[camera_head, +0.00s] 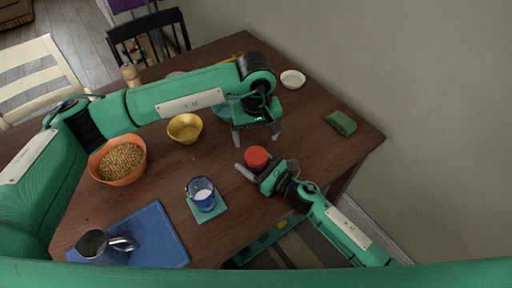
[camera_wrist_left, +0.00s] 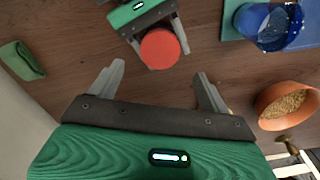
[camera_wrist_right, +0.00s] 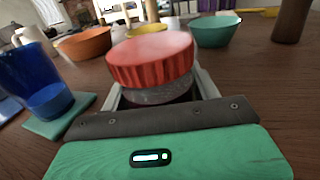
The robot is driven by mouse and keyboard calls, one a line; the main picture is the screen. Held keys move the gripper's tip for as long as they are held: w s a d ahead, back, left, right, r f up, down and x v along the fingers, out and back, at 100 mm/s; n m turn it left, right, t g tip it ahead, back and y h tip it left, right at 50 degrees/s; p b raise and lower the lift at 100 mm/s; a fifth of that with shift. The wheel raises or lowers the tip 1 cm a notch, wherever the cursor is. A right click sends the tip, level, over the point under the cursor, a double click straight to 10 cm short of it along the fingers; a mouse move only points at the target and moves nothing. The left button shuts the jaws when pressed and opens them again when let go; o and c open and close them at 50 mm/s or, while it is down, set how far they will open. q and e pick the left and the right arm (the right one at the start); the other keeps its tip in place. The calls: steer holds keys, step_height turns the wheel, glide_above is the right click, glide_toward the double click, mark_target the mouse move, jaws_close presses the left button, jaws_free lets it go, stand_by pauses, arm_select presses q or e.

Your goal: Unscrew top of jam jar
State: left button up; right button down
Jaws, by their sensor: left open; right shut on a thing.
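The jam jar has a ribbed red lid (camera_head: 256,156), which also shows in the left wrist view (camera_wrist_left: 160,49) and large in the right wrist view (camera_wrist_right: 151,60). The dark jar body (camera_wrist_right: 150,96) shows just below the lid and is mostly hidden. My right gripper (camera_head: 253,168) is shut on the jar body from the side, with the lid above its fingers. My left gripper (camera_head: 255,140) is open and empty, pointing down just behind the jar in the head view. In the left wrist view the lid lies beyond its open fingers (camera_wrist_left: 158,75), not between them.
A blue cup (camera_head: 201,192) stands on a teal coaster (camera_head: 220,205) left of the jar. An orange bowl of grains (camera_head: 130,179), a yellow bowl (camera_head: 185,127), a white dish (camera_head: 292,78) and a green cloth (camera_head: 341,123) are on the wooden table. A metal pitcher (camera_head: 92,244) stands on a blue mat (camera_head: 158,225).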

mark_target(256, 155)
arm_select(q)
step_height(256, 155, down, 8)
steer(key=shift+r, duration=0.2)
